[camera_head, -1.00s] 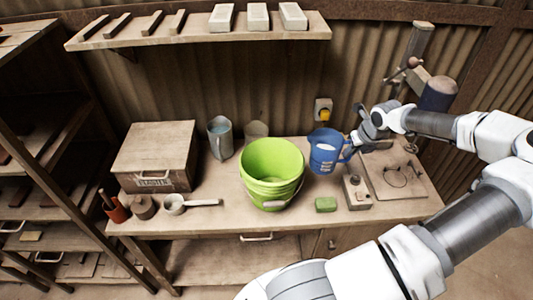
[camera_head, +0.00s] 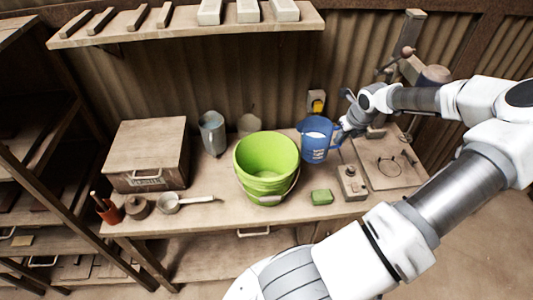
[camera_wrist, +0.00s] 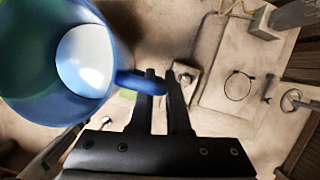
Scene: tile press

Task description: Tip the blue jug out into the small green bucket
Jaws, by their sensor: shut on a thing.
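The blue jug (camera_head: 318,142) is at the back of the bench, right of the green bucket, and looks upright. Pale white contents show inside it. In the wrist view the jug (camera_wrist: 30,90) fills the upper left, with its handle reaching to my fingers. My gripper (camera_wrist: 165,90) is shut on this handle; in the head view my gripper (camera_head: 344,134) is at the jug's right side. Whether the jug's base touches the bench is unclear. The bright green bucket (camera_head: 266,165) stands upright and open at the bench's middle, with its handle hanging at the front. I see no contents in it.
A grey metal jug (camera_head: 212,132) and a glass (camera_head: 249,125) stand behind the bucket. A green block (camera_head: 321,197) and a small box with a knob (camera_head: 352,183) lie in front of the jug. A ladle (camera_head: 175,203) and wooden chest (camera_head: 147,155) are left.

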